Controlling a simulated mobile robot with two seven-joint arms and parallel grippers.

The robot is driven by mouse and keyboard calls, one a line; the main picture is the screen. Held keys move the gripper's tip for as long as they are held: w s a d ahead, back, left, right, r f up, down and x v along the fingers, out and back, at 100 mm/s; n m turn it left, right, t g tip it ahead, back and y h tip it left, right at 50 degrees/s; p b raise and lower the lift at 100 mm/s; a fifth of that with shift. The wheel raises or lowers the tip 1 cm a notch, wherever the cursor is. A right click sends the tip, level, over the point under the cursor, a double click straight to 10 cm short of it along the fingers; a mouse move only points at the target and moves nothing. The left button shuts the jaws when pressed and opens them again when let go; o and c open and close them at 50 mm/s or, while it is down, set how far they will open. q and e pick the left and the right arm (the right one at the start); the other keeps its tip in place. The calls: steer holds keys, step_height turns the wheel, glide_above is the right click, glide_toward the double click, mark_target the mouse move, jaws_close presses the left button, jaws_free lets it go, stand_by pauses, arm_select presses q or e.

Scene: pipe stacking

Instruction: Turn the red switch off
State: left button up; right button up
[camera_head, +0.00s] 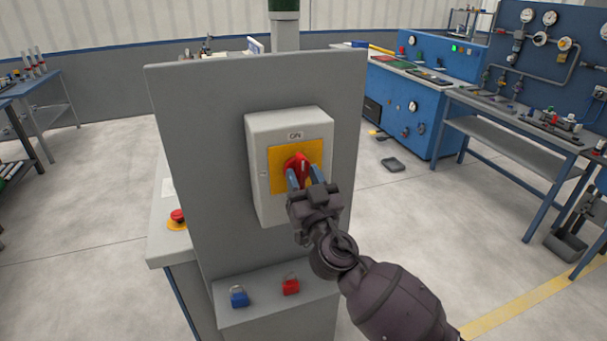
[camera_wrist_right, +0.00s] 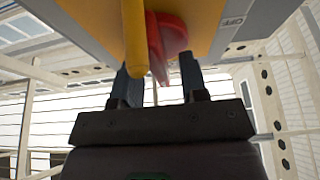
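The red switch (camera_head: 299,165) is a rotary handle on a yellow plate, on a light grey box fixed to a grey upright panel. Its handle stands nearly upright, below the "ON" label (camera_head: 296,136). My right gripper (camera_head: 305,177) is at the switch, with its blue-grey fingers apart on either side of the handle's lower part. In the right wrist view the red switch (camera_wrist_right: 168,38) reaches between the fingertips (camera_wrist_right: 158,75), with a visible gap; firm contact cannot be told. An "OFF" label (camera_wrist_right: 234,22) shows at the side. My left gripper is not in view.
A blue padlock (camera_head: 239,296) and a red padlock (camera_head: 290,286) are on the ledge below. A red emergency button (camera_head: 178,216) sits left of the panel. A yellow rod (camera_wrist_right: 135,38) is close to the left finger. Workbenches stand behind; the floor between is mostly clear.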

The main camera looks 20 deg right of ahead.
steer(key=shift+c, duration=0.2)
jaws_close()
